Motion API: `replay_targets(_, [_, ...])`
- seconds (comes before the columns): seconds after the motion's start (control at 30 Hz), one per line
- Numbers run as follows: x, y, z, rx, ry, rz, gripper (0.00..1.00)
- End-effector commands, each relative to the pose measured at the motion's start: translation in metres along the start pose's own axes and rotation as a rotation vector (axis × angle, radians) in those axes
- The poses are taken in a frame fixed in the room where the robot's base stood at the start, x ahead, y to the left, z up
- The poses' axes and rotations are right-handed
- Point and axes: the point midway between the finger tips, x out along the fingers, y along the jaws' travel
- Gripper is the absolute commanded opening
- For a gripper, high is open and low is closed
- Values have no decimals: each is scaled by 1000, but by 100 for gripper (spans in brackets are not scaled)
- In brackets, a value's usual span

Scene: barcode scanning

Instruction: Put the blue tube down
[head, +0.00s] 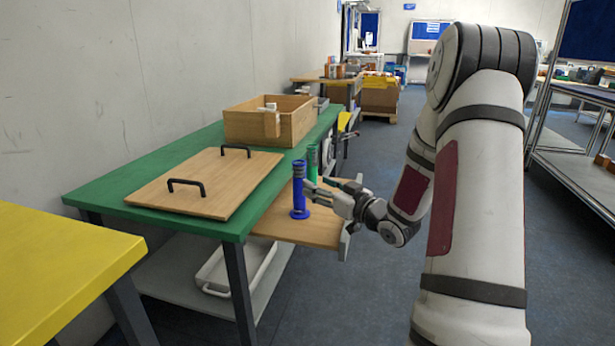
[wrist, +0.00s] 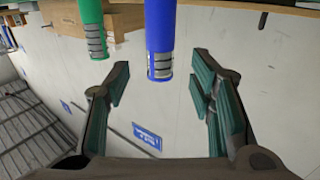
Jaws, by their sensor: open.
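The blue tube (head: 299,191) stands upright on a light wooden side board (head: 290,232) at the right of the green table. In the wrist view the blue tube (wrist: 160,35) shows ahead of my open fingers, roughly between them across the picture, with a clear gap from both. My gripper (head: 326,191) is open and empty just right of the tube in the head view; the wrist view (wrist: 160,78) shows both fingers spread. The green tube (head: 312,158) stands behind the blue one and also shows in the wrist view (wrist: 91,28).
The green table (head: 110,190) holds a wooden panel (head: 205,184) with two black handles and an open wooden box (head: 256,130). A yellow table (head: 60,262) stands at the front left. A white tray (head: 222,278) lies on the lower shelf. Floor right of the board is clear.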

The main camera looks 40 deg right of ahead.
Motion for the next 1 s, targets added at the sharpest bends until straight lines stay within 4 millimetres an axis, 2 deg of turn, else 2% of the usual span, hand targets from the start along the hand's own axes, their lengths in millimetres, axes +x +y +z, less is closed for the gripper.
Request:
replay_targets(0.1, [-18, 1, -1, 1, -1, 2, 50])
replay_targets(0.23, [-29, 0, 0, 1, -1, 0, 50])
replay_targets(0.43, [-33, 0, 0, 0, 0, -1, 50])
replay_targets(0.57, [-27, -5, -2, -27, -47, 10, 50])
replay_targets(0.7, [-13, -18, -9, -103, -202, 58, 50])
replay_targets(0.8, [-12, -30, -17, -159, -345, 120, 50])
replay_targets(0.87, [-16, -37, -22, -184, -428, 159, 50])
replay_targets(1.0, [-38, -61, -36, -210, -607, 248, 50])
